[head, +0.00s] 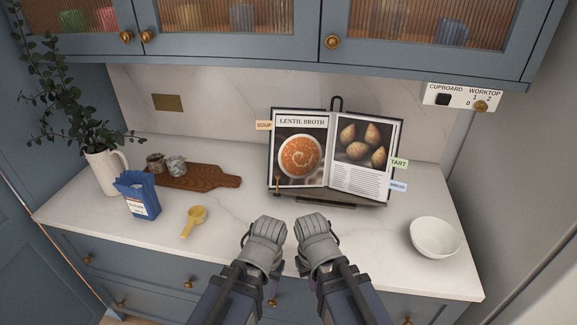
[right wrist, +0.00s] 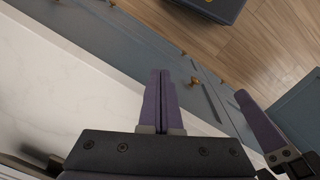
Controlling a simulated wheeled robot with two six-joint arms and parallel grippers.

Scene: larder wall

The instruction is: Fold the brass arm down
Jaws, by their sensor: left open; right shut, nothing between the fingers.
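A small brass arm (head: 277,185) stands upright at the lower left corner of the open cookbook (head: 302,150), in front of its left page. The book rests on a dark stand (head: 325,202) on the worktop. My left gripper (head: 263,245) and right gripper (head: 316,245) are side by side at the worktop's front edge, nearer to me than the stand and apart from the brass arm. In the right wrist view my right gripper (right wrist: 161,78) is shut and empty. One purple finger of my left gripper (right wrist: 258,125) shows there too. Fingertips are mostly hidden in the head view.
A yellow scoop (head: 193,220), blue sugar bag (head: 138,195), wooden board (head: 205,177) and white jug (head: 106,170) stand left. A white bowl (head: 435,237) stands right. A switch panel (head: 462,97) hangs under the wall cupboards. The worktop between stand and bowl is clear.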

